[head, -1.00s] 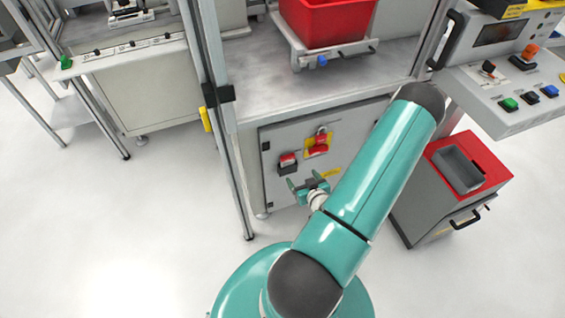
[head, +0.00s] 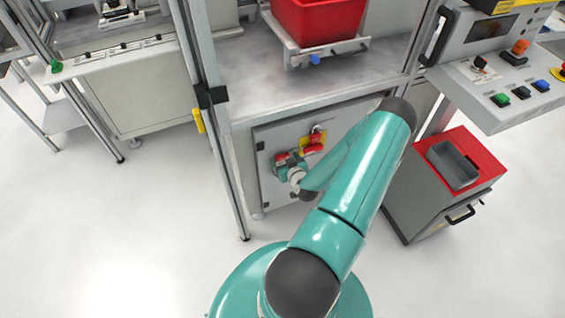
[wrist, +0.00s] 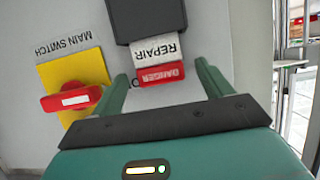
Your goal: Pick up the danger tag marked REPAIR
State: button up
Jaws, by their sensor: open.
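The danger tag (wrist: 157,52) has a white part marked REPAIR and a red part marked DANGER, upside down in the wrist view. It stands out of a black holder (wrist: 146,16) on the grey cabinet panel. My gripper (wrist: 162,70) is open, with one teal finger on each side of the tag's red end. I see gaps beside the tag; the fingers are not closed on it. In the head view my gripper (head: 285,163) is at the panel and hides most of the holder, with a bit of the red tag (head: 281,157) showing.
The red main switch on its yellow plate (wrist: 98,68) is close beside my left finger in the wrist view. A frame post (head: 215,130) stands left of the panel. A red-topped grey bin (head: 425,200) stands to the right.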

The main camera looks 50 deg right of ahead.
jog(key=shift+w, duration=0.1)
jog(key=shift+c, duration=0.5)
jog(key=c, duration=1)
jog(key=shift+o, duration=0.2)
